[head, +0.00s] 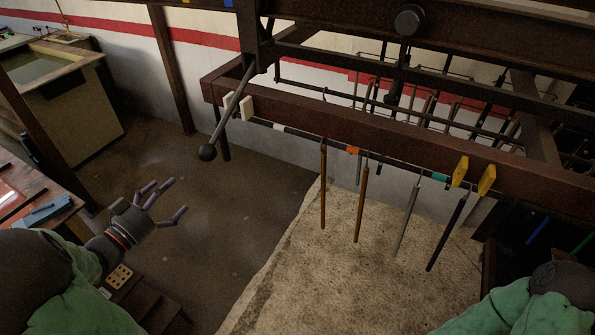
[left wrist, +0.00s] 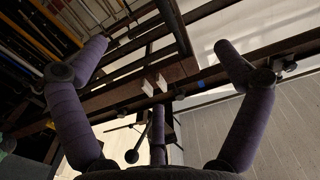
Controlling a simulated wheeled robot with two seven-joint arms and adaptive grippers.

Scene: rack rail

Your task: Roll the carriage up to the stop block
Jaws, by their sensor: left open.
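A thin dark rail (head: 305,134) runs along the front of a brown beam in the head view. A pair of white blocks (head: 247,108) sits at its left end, and a pair of yellow blocks (head: 487,180) sits towards the right. Several rods (head: 361,203) hang from the rail between them. I cannot tell which part is the carriage and which the stop block. My left gripper (head: 165,198) is open and empty, below and left of the rail, apart from it. The white blocks also show between its fingers in the left wrist view (left wrist: 161,83). My right gripper is out of view.
An orange mark (head: 352,150) and a teal mark (head: 440,177) lie along the rail. A ball-ended lever (head: 207,152) hangs at the frame's left end, near the white blocks. A workbench (head: 40,200) stands at the left.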

